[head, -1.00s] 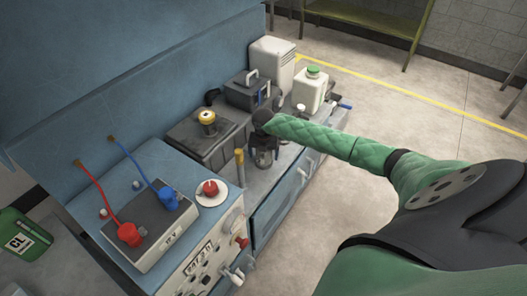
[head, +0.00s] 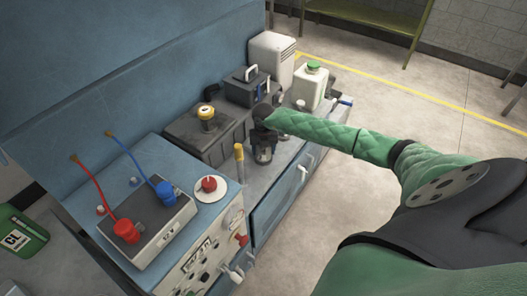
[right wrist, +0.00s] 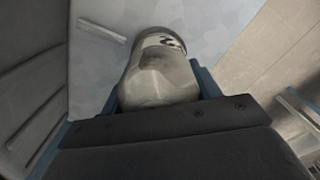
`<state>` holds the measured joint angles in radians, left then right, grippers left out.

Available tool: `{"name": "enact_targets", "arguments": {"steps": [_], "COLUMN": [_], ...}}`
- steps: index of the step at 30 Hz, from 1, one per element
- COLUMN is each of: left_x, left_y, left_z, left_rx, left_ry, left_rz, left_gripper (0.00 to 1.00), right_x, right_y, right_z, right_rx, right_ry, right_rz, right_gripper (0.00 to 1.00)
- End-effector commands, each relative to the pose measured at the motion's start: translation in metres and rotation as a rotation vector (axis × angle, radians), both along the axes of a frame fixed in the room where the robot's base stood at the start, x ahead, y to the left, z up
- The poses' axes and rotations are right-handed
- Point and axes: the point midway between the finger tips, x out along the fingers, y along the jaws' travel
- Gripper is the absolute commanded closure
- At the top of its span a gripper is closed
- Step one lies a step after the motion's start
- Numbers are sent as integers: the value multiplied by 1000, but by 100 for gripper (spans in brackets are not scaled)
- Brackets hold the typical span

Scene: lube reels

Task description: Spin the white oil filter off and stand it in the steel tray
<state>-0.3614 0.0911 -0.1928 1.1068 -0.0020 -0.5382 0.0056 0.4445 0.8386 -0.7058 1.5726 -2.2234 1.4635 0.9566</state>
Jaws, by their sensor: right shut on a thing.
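The white oil filter (right wrist: 160,75) fills the middle of the right wrist view, a pale rounded cylinder with dark print near its far end. My right gripper (right wrist: 158,92) is shut on it, with a blue finger edge showing on each side. In the head view my right gripper (head: 264,150) points down over the grey worktop, at the end of the green-sleeved arm. There the filter is mostly hidden by the gripper, and I cannot tell if it still touches its mount. I cannot make out the steel tray for certain. My left gripper is out of view.
A dark box with a yellow-topped cap (head: 207,115) stands left of my gripper. A black case (head: 247,86) and a white jug with green cap (head: 312,85) stand behind it. An upright yellow-handled rod (head: 239,160) is close by at the front left.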

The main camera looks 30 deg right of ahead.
Motion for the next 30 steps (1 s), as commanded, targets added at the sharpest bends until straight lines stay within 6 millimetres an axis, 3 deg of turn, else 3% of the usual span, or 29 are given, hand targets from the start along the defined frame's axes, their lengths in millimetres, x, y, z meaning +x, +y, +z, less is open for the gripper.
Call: {"name": "enact_targets", "arguments": {"steps": [30], "left_x": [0], "left_y": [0], "left_z": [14], "left_rx": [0], "left_ry": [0], "left_rz": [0], "left_gripper": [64], "right_x": [0], "right_y": [0], "right_z": [32], "right_rx": [0], "right_ry": [-1], "right_rz": [-2], "right_gripper": [70]}}
